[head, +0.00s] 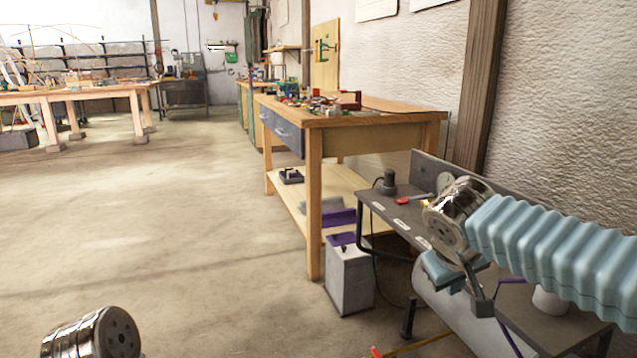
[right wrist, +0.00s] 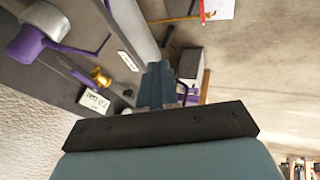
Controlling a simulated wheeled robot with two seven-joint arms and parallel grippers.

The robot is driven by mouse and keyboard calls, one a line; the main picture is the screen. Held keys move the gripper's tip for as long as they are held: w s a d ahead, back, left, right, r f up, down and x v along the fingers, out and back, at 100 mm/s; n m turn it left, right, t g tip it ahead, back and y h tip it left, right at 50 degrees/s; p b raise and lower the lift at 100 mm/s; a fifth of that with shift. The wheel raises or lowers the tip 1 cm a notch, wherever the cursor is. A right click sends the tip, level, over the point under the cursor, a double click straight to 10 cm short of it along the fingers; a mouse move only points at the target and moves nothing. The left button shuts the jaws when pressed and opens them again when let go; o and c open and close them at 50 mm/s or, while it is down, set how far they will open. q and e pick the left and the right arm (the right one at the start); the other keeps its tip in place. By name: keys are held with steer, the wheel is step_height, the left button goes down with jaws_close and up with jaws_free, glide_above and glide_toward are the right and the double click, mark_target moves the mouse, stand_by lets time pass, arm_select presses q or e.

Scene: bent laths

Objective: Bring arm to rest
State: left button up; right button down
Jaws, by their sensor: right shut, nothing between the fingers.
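My right arm comes in from the right in the head view, in a ribbed light-blue sleeve with a shiny metal joint. My right gripper (head: 476,292) hangs below that joint, in front of the dark grey metal bench (head: 395,212). In the right wrist view the blue-grey fingers of my right gripper (right wrist: 157,70) are together and empty. At the lower left of the head view only a metal joint of mine shows; my left gripper is out of view.
A wooden workbench (head: 400,112) with small parts stands beyond the metal bench. A white box with purple top (head: 349,280) stands on the floor. A gold knob and a white label (right wrist: 95,101) lie near the gripper's side. Open floor (head: 180,220) fills the left.

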steer(key=a+f+n+g+y+p, duration=0.15)
steer(key=a+f, duration=0.35)
steer(key=f, duration=0.8)
steer(key=a+f+m+g+y+p, duration=0.1)
steer(key=a+f+g+y, duration=0.2)
steer(key=f, duration=0.9)
steer(key=s+a+f+m+y+p, duration=0.2)
steer(key=s+f+m, duration=0.3)
steer(key=s+f, duration=1.3)
steer(key=shift+a+f+y+p, duration=0.3)
steer(key=shift+a+f+y, duration=0.15)
steer(key=shift+a+f, duration=0.3)
steer(key=shift+d, duration=0.1)
